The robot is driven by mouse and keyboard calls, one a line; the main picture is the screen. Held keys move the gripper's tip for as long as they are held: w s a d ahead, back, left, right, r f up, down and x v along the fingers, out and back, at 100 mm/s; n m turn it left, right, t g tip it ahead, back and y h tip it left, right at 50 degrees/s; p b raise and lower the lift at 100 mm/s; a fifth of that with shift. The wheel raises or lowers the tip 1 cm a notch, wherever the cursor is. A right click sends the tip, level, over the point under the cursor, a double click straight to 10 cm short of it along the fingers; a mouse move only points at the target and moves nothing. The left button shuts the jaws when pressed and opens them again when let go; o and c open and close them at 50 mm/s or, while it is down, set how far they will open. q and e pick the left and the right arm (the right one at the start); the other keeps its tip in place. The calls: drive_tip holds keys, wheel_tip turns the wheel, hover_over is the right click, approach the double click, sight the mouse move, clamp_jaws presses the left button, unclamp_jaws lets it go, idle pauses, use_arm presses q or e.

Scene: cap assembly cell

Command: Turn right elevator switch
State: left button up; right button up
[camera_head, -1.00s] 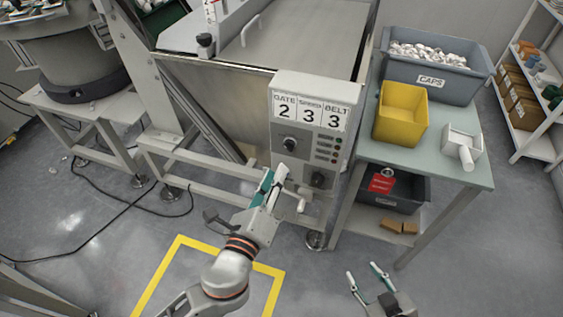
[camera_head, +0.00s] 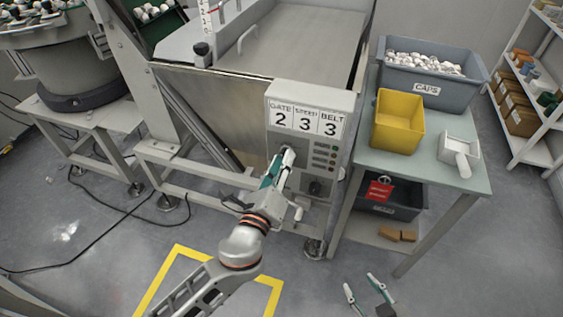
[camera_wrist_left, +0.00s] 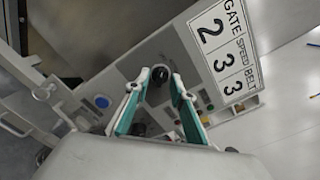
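The control box (camera_head: 311,102) stands beside the hopper, its plate reading GATE 2, SPEED 3, BELT 3. A dark lower-right knob (camera_head: 316,187) shows on its front. My left gripper (camera_head: 284,157) is open in front of the upper-left part of the panel and hides the upper knob in the head view. In the left wrist view, that upper knob (camera_wrist_left: 161,74) shows between the two open fingertips; I cannot tell whether they touch it. No label reading elevator is legible. My right gripper (camera_head: 360,286) is open and empty, low over the floor.
A column of small buttons (camera_head: 325,156) runs down the panel's right side. The side table (camera_head: 425,165) at the right bears a yellow bin (camera_head: 398,122), a caps crate (camera_head: 430,84) and a white scoop (camera_head: 460,153). A yellow floor outline (camera_head: 160,278) lies below my left arm.

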use_arm(q)
clamp_jaws()
